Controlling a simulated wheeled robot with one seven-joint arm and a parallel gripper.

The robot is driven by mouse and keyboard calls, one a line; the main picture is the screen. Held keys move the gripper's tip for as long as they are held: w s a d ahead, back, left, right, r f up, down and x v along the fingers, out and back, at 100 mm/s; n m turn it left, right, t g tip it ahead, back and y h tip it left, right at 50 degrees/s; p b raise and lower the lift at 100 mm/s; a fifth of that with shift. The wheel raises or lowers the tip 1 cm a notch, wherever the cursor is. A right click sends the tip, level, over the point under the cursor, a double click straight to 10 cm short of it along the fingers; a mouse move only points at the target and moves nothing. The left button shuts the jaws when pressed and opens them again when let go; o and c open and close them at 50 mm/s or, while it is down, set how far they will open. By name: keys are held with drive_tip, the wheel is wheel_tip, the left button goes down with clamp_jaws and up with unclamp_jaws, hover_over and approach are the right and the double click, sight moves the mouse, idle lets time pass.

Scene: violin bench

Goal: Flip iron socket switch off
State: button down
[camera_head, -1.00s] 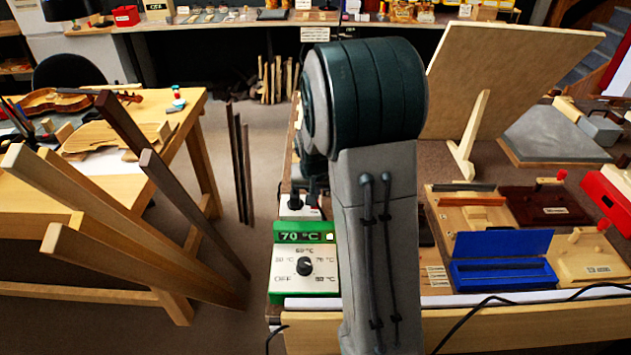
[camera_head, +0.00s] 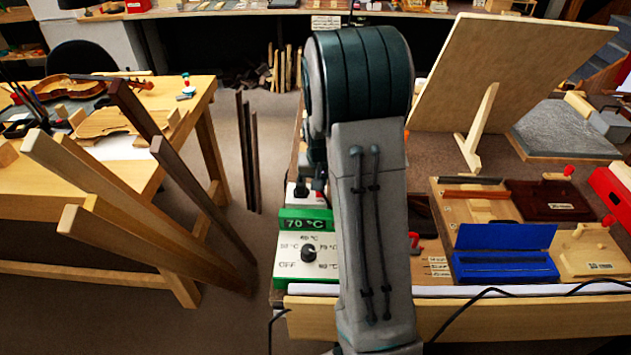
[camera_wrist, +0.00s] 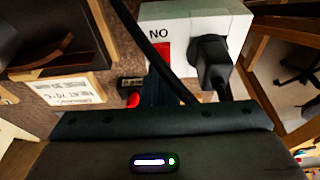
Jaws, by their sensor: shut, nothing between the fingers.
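The iron socket is a white box (camera_wrist: 195,22) at the top of the wrist view. It has a red rocker switch (camera_wrist: 163,54) beside upside-down "ON" lettering, and a black plug (camera_wrist: 210,62) sits in it. My gripper (camera_wrist: 157,88) is shut and empty, its dark fingers just below the switch in that view. I cannot tell whether they touch it. A black cable crosses the view close to the fingers. In the head view the socket (camera_head: 293,197) stands behind the green-and-white controller, left of my arm, and is partly hidden.
The controller (camera_head: 306,270) reads 70 °C. A blue case (camera_head: 500,265) and wooden jigs lie to the right. A leaning board (camera_head: 510,90) stands behind. Wooden strips (camera_head: 130,200) rise at left by the violin table (camera_head: 190,130). A cable (camera_head: 470,312) crosses the bench's front edge.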

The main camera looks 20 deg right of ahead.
drive_tip(key=shift+s+a+f, duration=0.1)
drive_tip(key=shift+s+f, duration=0.15)
drive_tip(key=shift+f, duration=0.15)
drive_tip(key=shift+s+a, duration=0.1)
drive_tip(key=shift+s, duration=0.05)
drive_tip(key=shift+s+a+f, duration=0.1)
drive_tip(key=shift+s+a, duration=0.15)
drive_tip(key=shift+s, duration=0.3)
wheel_tip(320, 180, up, 6)
drive_tip(key=p, duration=0.3)
drive_tip(key=shift+f, duration=0.25)
drive_tip(key=s+v, duration=0.1)
drive_tip(key=v, duration=0.8)
drive_tip(key=shift+a+b, duration=0.2)
drive_tip(key=shift+b, duration=0.15)
